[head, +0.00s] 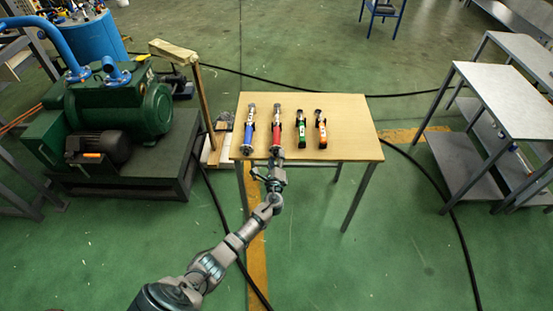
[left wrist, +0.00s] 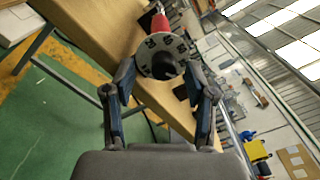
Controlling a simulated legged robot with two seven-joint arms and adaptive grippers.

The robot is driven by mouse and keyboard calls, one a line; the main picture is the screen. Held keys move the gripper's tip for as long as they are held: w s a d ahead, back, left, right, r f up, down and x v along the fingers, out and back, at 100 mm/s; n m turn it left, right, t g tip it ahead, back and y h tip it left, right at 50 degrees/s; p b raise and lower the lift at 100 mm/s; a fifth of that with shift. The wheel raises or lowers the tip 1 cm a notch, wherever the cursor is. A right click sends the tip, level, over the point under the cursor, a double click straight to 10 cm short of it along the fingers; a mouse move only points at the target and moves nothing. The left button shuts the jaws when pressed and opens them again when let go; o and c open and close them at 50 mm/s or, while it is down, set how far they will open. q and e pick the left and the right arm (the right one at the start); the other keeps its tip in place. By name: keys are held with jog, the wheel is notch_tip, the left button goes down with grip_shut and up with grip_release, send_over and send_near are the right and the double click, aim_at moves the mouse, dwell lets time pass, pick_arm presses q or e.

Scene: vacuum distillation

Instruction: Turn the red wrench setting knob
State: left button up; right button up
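The red wrench (head: 277,123) lies on the wooden table between a blue wrench and a green tool, its near end at the table's front edge. In the left wrist view its red body (left wrist: 160,24) ends in a round, marked grey disc with a dark centre, the setting knob (left wrist: 163,62). My left gripper (head: 275,167) is at this near end. In the left wrist view my left gripper (left wrist: 160,76) is open, with one finger on each side of the knob. Whether a finger touches it I cannot tell. My right gripper is in neither view.
The wooden table (head: 345,125) also holds a blue wrench (head: 248,130), a green tool (head: 301,129) and an orange tool (head: 321,130). The table's right part is bare. A green pump (head: 120,112) stands left; grey tables (head: 505,95) stand right. Dark cables cross the floor.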

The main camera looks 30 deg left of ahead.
pick_arm(q)
jog(key=shift+a+r, duration=0.2)
jog(key=shift+r, duration=0.15)
